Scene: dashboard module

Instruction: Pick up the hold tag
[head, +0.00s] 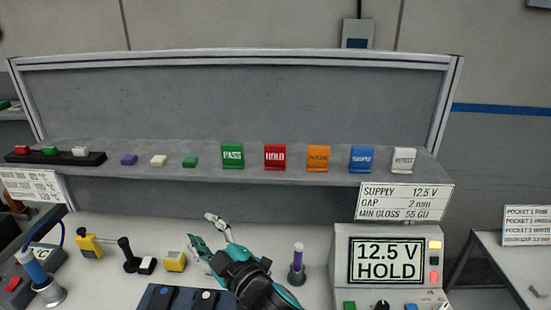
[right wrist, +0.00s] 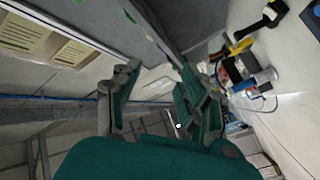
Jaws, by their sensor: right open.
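The hold tag (head: 275,157) is a red tag with white "HOLD" lettering. It stands upright on the grey shelf (head: 205,172) in the head view, between the green PASS tag (head: 232,156) and an orange tag (head: 318,158). My right gripper (head: 207,232) is open and empty, low over the white bench, below and left of the hold tag and apart from it. In the right wrist view its two fingers (right wrist: 155,88) are spread with nothing between them. The hold tag cannot be made out in that view. My left gripper is not in view.
A blue tag (head: 361,159) and a white tag (head: 404,160) stand farther right on the shelf. Small purple, white and green blocks lie to the left. A display unit (head: 388,262) reading "12.5 V HOLD" and a purple-topped tool (head: 297,262) stand right of my gripper.

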